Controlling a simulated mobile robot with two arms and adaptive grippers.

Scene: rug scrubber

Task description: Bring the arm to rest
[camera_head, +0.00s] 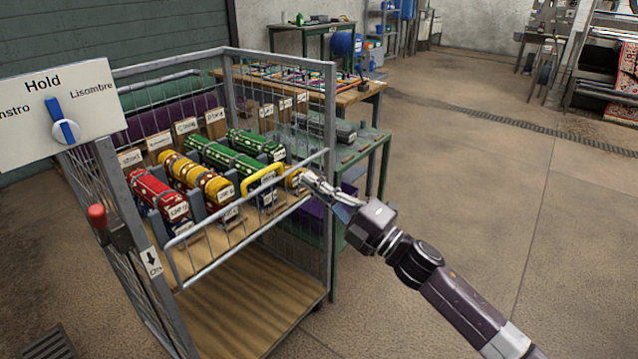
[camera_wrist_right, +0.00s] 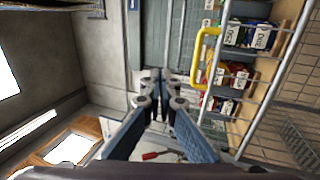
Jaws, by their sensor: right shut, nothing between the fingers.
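My right gripper (camera_head: 318,188) is in front of the right end of a wire cage cart (camera_head: 327,120), close to its front rail. Its fingers are shut with nothing between them; they also show in the right wrist view (camera_wrist_right: 160,88). My right arm stretches out from the lower right of the head view. A yellow handle (camera_head: 262,180) on the cart's front rail is just left of the gripper. It also shows in the right wrist view (camera_wrist_right: 203,55). I cannot tell whether the fingertips touch the rail. My left gripper is not in view.
The cart's shelf holds red (camera_head: 155,195), yellow (camera_head: 196,175) and green (camera_head: 230,158) labelled rolls. A "Hold" sign with a blue pointer (camera_head: 62,120) and a red-knobbed lever (camera_head: 98,215) are at the left. A green table (camera_head: 365,145) stands behind the gripper. The floor at right (camera_head: 500,200) is clear.

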